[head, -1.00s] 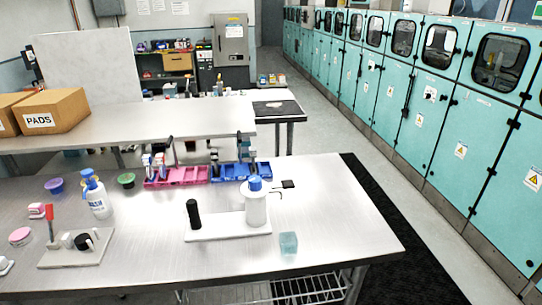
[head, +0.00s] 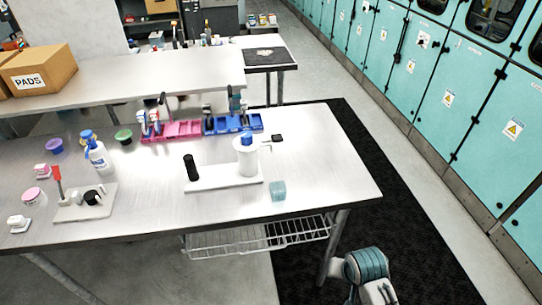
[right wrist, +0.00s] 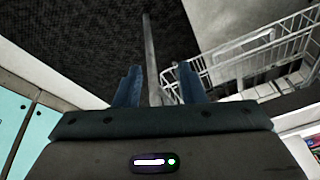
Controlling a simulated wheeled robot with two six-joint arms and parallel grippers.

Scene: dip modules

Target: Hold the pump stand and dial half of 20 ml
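The pump stand is a white base plate (head: 222,180) on the near right part of the metal table, with an upright black handle (head: 191,167) at its left. A white bottle (head: 247,162) with a blue top (head: 246,140) stands at its right end. A thin spout points right from the top. Any dial scale is too small to read. My right arm shows at the bottom right of the head view, beyond the table's front edge and well away from the stand. In the right wrist view my right gripper (right wrist: 159,80) is open and empty. My left gripper is not in view.
A clear cube-like cup (head: 278,190) stands right of the stand. A red-levered white stand (head: 84,203), a squeeze bottle (head: 96,155) and small tubs are at left. Pink (head: 178,131) and blue (head: 228,124) trays lie behind. A wire shelf (head: 255,240) hangs under the table edge.

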